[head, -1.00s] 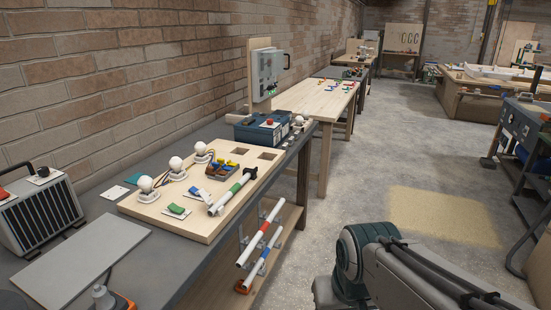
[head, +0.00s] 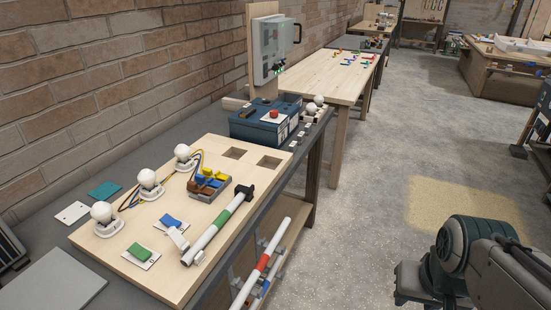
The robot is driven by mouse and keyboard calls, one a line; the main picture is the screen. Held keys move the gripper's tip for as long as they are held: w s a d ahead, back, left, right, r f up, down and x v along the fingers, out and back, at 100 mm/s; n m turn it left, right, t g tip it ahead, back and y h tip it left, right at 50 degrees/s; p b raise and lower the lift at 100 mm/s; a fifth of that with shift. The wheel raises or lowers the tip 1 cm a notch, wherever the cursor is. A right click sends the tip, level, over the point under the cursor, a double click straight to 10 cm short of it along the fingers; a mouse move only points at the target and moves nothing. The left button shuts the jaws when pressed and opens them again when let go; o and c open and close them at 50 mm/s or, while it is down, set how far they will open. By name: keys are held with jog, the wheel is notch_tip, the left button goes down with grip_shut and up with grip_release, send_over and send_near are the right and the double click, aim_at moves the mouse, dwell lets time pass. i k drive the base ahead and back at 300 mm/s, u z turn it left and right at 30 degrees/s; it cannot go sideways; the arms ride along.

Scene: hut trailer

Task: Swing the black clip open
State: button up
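On the light wooden board (head: 130,262) lies a white tube with a green band (head: 208,240), slanting across its right edge. A small black piece (head: 244,192) sits at the tube's far end; it may be the black clip, but I cannot tell whether it is open or shut. A white clip-like piece (head: 178,239) is beside the tube's near part. A blue piece (head: 171,220) and a green piece (head: 139,252) lie on white cards to its left. My gripper is not in view; only my arm's links show at the lower right.
Three white bulbs (head: 149,179) line the board's left side, near a grey connector block (head: 207,185). A blue box with a red button (head: 265,122) stands behind. Red- and blue-banded tubes (head: 262,262) hang off the bench's front. The floor (head: 350,225) to the right is clear.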

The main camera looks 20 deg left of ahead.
aim_at(240, 188)
jog(key=u, duration=0.65)
jog(key=i, duration=0.95)
jog(key=u, duration=0.85)
